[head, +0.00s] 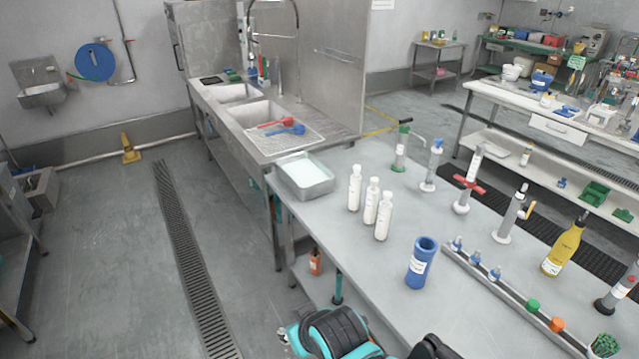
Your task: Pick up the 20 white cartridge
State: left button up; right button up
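Three white cartridges stand upright in a slanting row on the grey metal table (330,230). They are the back left one (354,190), the middle one (371,203) and the front right one (383,219). Each has a narrower neck and small dark print too small to read, so I cannot tell which is number 20. Nothing holds them. Teal and black parts of my own arm show at the bottom edge, well below the cartridges. Neither gripper's fingers can be made out in this view.
A metal tray (317,188) with pale contents sits behind the cartridges. A blue cup (421,262) stands front right of them. Further right are a rail (510,300) with small coloured pieces, several stands and a yellow bottle (565,247). The table's left front is clear.

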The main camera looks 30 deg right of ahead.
aim_at(373, 193)
jog(key=i+j+z, duration=0.1)
jog(key=i+z, duration=0.25)
jog(key=i, duration=0.2)
jog(key=i+j+z, duration=0.3)
jog(key=i, duration=0.2)
